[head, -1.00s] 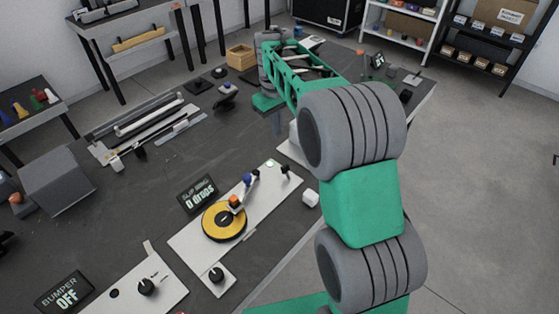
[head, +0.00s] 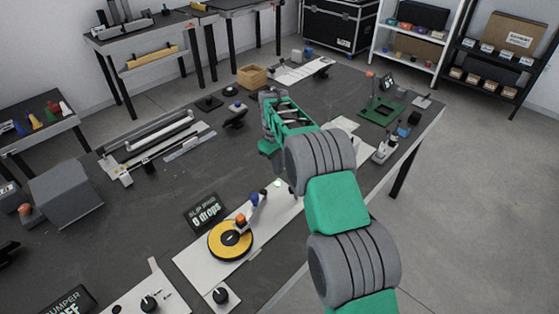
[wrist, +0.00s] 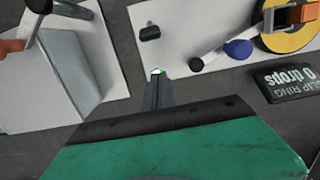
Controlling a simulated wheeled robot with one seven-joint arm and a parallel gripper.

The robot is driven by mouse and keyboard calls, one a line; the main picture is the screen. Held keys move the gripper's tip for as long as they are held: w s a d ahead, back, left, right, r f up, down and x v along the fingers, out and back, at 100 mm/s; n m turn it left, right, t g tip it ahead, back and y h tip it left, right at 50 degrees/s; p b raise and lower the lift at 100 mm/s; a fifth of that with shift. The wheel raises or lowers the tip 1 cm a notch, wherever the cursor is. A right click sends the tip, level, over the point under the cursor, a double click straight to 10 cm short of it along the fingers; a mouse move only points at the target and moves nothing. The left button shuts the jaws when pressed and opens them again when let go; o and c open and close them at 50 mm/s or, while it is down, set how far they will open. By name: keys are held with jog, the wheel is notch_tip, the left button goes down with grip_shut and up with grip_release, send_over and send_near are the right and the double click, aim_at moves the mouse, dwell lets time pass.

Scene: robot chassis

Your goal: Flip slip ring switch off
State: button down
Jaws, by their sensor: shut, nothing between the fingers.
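The slip ring panel (head: 190,258) is white and carries a yellow disc (head: 217,247) with an orange block. Its display (head: 205,213) reads "SLIP RING 0 drops". A small green lamp (head: 278,184) glows near the panel's far end. In the wrist view, a black switch-like toggle (wrist: 150,32) stands on the panel, just beyond my fingertips. My gripper (wrist: 157,82) is shut and empty, its tips right over the lamp (wrist: 155,71); I cannot tell whether they touch. In the head view, my gripper (head: 276,170) hangs above the panel's far end, and my arm covers part of it.
A blue knob (wrist: 238,49) and a black-ended white rod (wrist: 197,64) stand close to the right of my fingers. Another white panel with a grey block (wrist: 65,75) lies to the left. The bumper panel (head: 128,298) is at the table's near left.

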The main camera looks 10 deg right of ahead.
jog(key=f, duration=0.3)
jog(key=shift+s+d+f+p, duration=0.1)
jog(key=shift+s+f+p, duration=0.1)
jog(key=shift+f+p, duration=0.2)
jog(key=shift+s+d+p, duration=0.25)
jog(key=shift+d+p, duration=0.05)
jog(key=shift+p, duration=0.1)
jog(key=shift+s+d+r+p, duration=0.25)
jog(key=shift+s+d, duration=0.1)
jog(key=shift+s, duration=0.15)
jog(key=shift+s+d+r+p, duration=0.2)
jog(key=shift+s+d, duration=0.1)
jog(key=shift+s, duration=0.2)
jog(key=shift+s+d, duration=0.1)
jog(key=shift+s, duration=0.1)
jog(key=shift+f, duration=0.1)
jog(key=shift+d, duration=0.15)
jog(key=shift+s+d+b, duration=0.1)
jog(key=shift+b, duration=0.3)
jog(key=shift+s+t, duration=0.1)
jog(key=shift+t, duration=0.2)
jog(key=shift+y, duration=0.3)
